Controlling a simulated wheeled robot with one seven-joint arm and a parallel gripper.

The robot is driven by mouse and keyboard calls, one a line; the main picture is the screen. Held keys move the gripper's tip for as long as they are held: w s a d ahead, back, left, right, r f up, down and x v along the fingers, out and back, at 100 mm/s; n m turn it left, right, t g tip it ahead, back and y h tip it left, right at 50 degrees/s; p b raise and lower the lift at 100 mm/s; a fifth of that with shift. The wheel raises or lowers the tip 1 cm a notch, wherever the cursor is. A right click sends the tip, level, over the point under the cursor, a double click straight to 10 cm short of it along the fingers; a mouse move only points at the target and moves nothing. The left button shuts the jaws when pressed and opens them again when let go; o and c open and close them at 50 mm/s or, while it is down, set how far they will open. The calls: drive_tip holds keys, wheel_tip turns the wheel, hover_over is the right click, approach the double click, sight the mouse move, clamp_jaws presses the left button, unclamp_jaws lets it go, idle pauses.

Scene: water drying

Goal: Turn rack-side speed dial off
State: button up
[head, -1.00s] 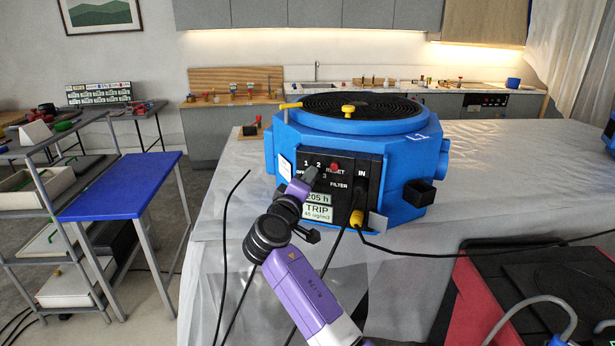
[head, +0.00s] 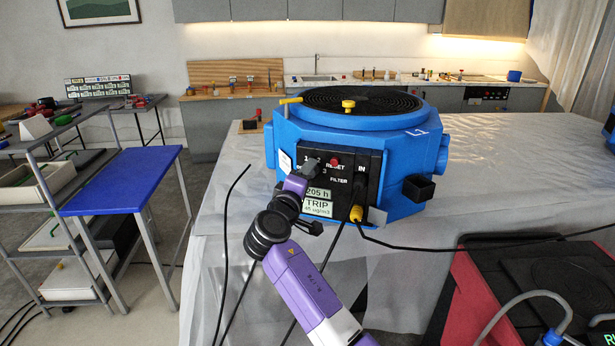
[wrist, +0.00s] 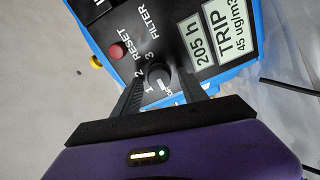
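The blue drying unit (head: 400,165) stands on the plastic-covered table, with a black control panel (head: 346,166) on its front. The black speed dial (wrist: 157,76) shows in the wrist view among the marks 1, 2, 3 and OFF. A short white mark on it lies on its lower side, towards the OFF lettering; its exact setting is hard to read. My gripper (wrist: 158,78) has one finger on each side of the dial, with narrow gaps seeming to show, so it looks open around it. In the head view my gripper (head: 311,176) hides the dial.
A red RESET button (wrist: 117,50) sits close to the left finger. The labels "205 h" and "TRIP" (head: 318,204) lie near my gripper.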

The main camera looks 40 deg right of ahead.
idle(0.3)
drive_tip(key=b+v, duration=0.1)
drive_tip(key=v, duration=0.6)
drive_tip(key=shift+s+a, duration=0.2)
drive_tip(key=shift+a, duration=0.1)
